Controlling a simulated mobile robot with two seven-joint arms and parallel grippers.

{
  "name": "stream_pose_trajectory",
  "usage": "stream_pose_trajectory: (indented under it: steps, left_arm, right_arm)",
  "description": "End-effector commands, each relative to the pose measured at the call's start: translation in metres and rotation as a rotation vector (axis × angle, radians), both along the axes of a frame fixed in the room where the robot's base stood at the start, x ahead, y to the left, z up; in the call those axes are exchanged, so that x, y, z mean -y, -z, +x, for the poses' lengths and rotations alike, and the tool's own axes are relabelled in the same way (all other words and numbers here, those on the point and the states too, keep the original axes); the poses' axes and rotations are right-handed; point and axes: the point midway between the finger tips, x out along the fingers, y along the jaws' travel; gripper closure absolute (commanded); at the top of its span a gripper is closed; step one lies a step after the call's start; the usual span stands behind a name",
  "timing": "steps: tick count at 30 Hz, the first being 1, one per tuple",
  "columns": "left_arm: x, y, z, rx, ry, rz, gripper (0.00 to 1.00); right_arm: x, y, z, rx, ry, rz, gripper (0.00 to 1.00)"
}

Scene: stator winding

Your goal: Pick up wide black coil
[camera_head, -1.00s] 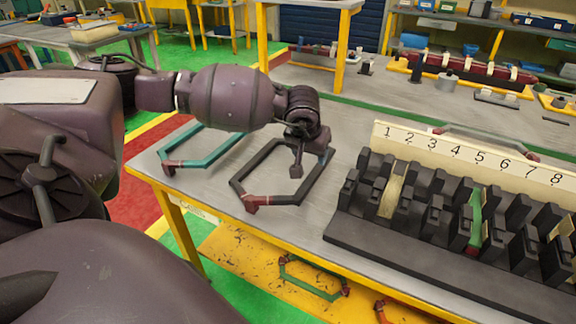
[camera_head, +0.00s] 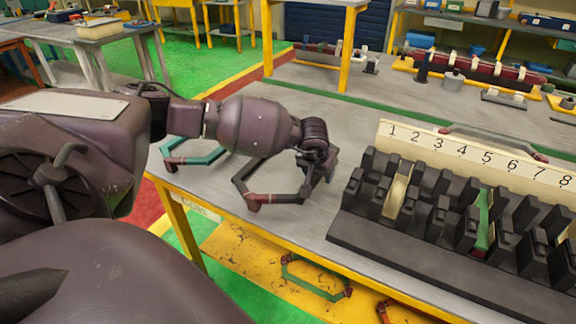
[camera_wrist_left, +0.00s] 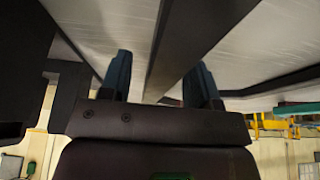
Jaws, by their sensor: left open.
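The wide black coil (camera_head: 284,198) lies on the grey workbench as a dark hexagonal loop with a reddish-brown tip at its near left corner. My left gripper (camera_head: 309,188) points down at the coil's right side and hides part of it. In the left wrist view the two fingertips (camera_wrist_left: 160,80) are apart. A dark straight bar of the coil (camera_wrist_left: 185,45) runs between them, with bench surface showing on both sides. I cannot tell whether either finger touches it. My right gripper is in neither view.
A teal coil (camera_head: 200,158) lies left of the black coil, partly behind my arm. A black slotted stator rack (camera_head: 400,245) with a numbered board (camera_head: 470,150) stands to the right. More coils (camera_head: 315,290) lie on the yellow lower shelf.

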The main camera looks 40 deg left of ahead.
Motion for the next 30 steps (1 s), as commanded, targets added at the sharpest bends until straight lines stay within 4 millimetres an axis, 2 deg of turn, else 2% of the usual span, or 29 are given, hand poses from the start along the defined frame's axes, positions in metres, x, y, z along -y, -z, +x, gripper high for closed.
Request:
stream_pose_trajectory:
  steps: [3,10,21,30]
  left_arm:
    - [-0.0007,0.0067,0.0026,0.0,0.0,0.0,0.44]
    - [-0.0008,0.0065,0.003,0.001,0.0,0.0,0.44]
    - [-0.0008,0.0062,0.003,0.001,0.0,0.0,1.0]
    - [-0.0011,0.0051,0.0036,0.004,0.001,0.001,1.0]
  right_arm:
    - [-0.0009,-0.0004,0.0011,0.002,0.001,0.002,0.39]
    - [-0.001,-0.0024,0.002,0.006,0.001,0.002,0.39]
    - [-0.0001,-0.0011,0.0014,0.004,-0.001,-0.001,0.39]
    - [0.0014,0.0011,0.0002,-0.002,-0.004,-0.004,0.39]
